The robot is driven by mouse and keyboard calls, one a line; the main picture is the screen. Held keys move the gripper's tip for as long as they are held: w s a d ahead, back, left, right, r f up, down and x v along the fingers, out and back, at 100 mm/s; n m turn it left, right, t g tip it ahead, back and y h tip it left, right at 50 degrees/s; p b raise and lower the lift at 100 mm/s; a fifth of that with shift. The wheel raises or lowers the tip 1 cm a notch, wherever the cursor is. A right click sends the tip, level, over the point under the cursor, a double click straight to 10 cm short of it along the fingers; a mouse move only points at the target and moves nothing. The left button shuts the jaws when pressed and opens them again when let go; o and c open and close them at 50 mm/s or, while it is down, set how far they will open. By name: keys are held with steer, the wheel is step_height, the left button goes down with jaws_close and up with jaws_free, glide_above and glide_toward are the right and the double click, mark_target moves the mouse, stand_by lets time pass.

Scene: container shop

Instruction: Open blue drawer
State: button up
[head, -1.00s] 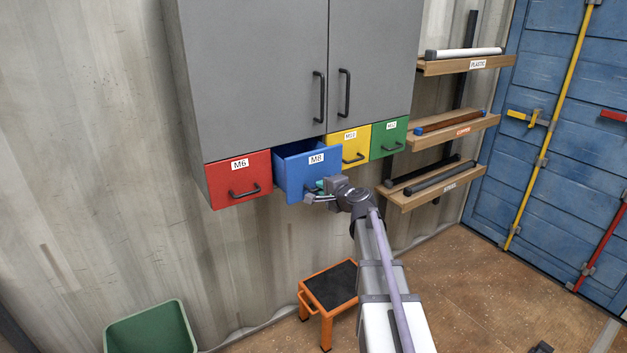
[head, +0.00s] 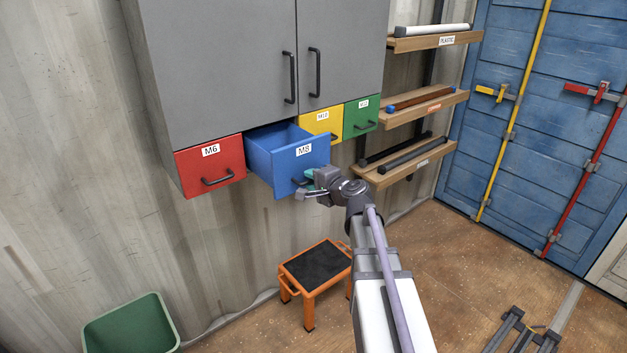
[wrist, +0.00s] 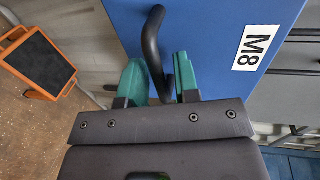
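The blue drawer (head: 288,160), labelled M8, stands well out from the cabinet's bottom row, and its open top shows the inside. My gripper (head: 308,184) is at the drawer's front, at its dark handle. In the wrist view the blue front (wrist: 205,30) fills the upper middle. The black handle (wrist: 153,40) lies between the two teal fingers of my gripper (wrist: 158,80), which are close on both sides of it. The handle's lower end is partly hidden behind the fingers.
The grey cabinet (head: 215,70) also holds the red drawer (head: 209,166), yellow drawer (head: 320,122) and green drawer (head: 361,117), all shut. An orange step stool (head: 316,265) stands below, a green bin (head: 130,325) at lower left. Wooden shelves (head: 425,95) are to the right.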

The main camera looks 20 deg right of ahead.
steer(key=shift+o, duration=0.5)
steer(key=p+v, duration=0.2)
steer(key=v, duration=0.9)
steer(key=shift+w, duration=0.1)
steer(key=s+a+f+n+g, duration=0.9)
steer(key=f+n+g, duration=0.1)
steer(key=f+g, duration=0.15)
steer(key=s+a+f+n+g+h, duration=0.2)
steer(key=s+a+n+g+h, duration=0.1)
steer(key=a, duration=0.6)
steer(key=shift+s+a+n+g+h, duration=0.4)
steer(key=shift+s+n, duration=0.25)
steer(key=shift+n, duration=0.45)
